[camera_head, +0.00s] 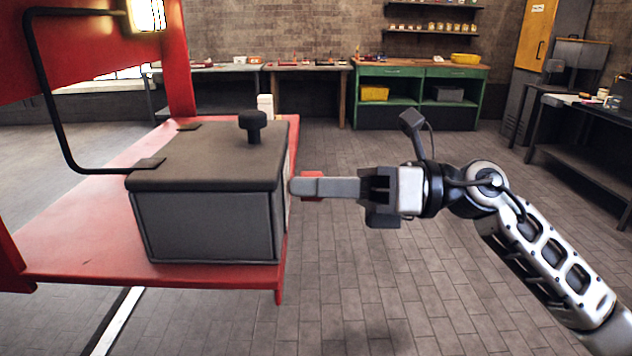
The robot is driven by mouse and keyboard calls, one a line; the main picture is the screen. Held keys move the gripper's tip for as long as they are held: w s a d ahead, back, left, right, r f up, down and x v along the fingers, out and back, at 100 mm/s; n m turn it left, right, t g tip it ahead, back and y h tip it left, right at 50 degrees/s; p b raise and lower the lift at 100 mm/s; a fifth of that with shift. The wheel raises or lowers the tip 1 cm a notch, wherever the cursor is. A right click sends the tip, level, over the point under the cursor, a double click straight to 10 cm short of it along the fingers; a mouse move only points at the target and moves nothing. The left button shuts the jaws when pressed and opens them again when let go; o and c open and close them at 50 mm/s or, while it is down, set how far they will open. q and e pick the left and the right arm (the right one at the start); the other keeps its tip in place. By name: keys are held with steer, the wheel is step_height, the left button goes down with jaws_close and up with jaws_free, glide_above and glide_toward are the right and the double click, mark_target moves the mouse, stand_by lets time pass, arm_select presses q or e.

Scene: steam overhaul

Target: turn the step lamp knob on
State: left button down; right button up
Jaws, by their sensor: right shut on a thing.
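A dark grey box (208,215) with a lid sits on the red step (75,235) at the left. A black knob (253,124) stands upright on its lid, apart from my gripper. My right gripper (300,187) reaches in from the right, level with the box's right side. Its fingers are shut on a small red part (313,177), mostly hidden behind the near finger. This part may be the step lamp knob; I cannot tell how it is mounted or turned. My left gripper is out of view.
A black handrail (45,100) bends down to the step. A glowing lamp (147,14) hangs on the red body at the top left. A green workbench (420,70) and dark tables stand far back. The tiled floor in the middle is clear.

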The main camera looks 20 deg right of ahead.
steer(key=o, duration=1)
steer(key=shift+c, duration=0.2)
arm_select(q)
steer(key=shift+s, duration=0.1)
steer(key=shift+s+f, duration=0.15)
arm_select(e)
steer(key=shift+d, duration=0.25)
arm_select(q)
steer(key=b, duration=0.2)
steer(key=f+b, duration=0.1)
steer(key=b, duration=0.2)
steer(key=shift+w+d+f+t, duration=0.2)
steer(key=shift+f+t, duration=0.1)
arm_select(e)
steer(key=v, duration=1.5)
steer(key=shift+s+d, duration=0.15)
steer(key=shift+d, duration=0.05)
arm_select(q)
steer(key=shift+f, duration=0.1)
